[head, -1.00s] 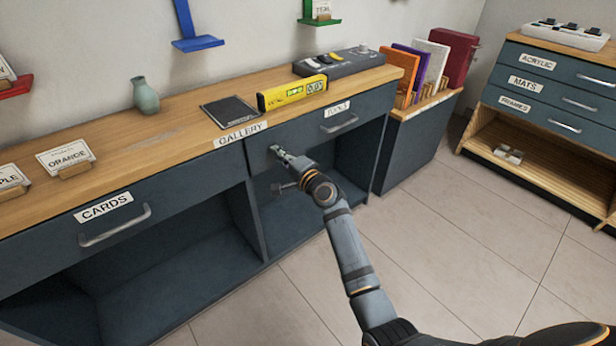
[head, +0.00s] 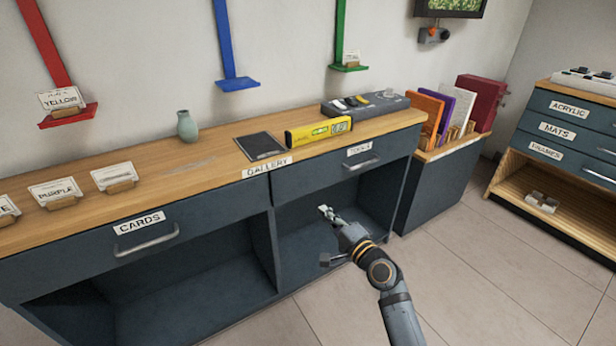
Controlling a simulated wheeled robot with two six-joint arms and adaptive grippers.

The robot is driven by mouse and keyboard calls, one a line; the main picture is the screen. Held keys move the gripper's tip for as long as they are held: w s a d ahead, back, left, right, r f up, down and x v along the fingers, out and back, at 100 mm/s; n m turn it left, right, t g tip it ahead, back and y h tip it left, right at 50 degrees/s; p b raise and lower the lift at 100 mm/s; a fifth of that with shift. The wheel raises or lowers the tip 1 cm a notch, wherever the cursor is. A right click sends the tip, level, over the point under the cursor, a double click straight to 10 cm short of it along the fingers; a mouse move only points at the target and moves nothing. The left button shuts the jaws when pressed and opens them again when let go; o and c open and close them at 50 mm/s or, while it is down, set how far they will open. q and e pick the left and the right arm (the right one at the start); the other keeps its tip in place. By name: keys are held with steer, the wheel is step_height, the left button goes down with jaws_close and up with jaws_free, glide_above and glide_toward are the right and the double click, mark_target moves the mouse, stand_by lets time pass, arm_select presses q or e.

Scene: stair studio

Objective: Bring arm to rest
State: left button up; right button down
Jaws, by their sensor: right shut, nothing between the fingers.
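My right gripper (head: 326,212) is at the end of my right arm, which comes in from the bottom right. It is shut and holds nothing. In the picture it lies in front of the open lower bay of the counter (head: 190,160), below the shut drawer with the "TOOLS" label (head: 360,150). I cannot tell how far it stands from the counter; I see no contact. My left gripper is not in view.
On the counter are a green vase (head: 187,126), a dark tablet (head: 260,146), a yellow level (head: 318,131), a grey case (head: 365,104) and label cards. A rack of coloured boards (head: 445,108) stands right of it. Floor (head: 490,265) is clear at right.

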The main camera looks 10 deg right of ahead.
steer(key=s+f+n+g+h, duration=0.2)
steer(key=s+f+n+g, duration=0.75)
steer(key=s+f, duration=0.7)
arm_select(q)
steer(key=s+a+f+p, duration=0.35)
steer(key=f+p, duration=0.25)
steer(key=p, duration=1.1)
arm_select(e)
steer(key=s+d+f+n+g+h, duration=0.25)
steer(key=s+d+f, duration=0.4)
steer(key=s, duration=0.35)
steer(key=s+d+f+n+g+h, duration=0.25)
steer(key=s+d+f, duration=0.35)
steer(key=s, duration=0.5)
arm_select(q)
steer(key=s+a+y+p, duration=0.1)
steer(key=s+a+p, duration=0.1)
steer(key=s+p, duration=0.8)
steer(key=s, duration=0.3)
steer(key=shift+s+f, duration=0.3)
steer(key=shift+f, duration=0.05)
arm_select(e)
steer(key=s+d+f, duration=0.1)
steer(key=s, duration=1.2)
steer(key=shift+d+f+g+h, duration=0.2)
steer(key=shift+f+g+h, duration=0.1)
steer(key=shift+g, duration=0.15)
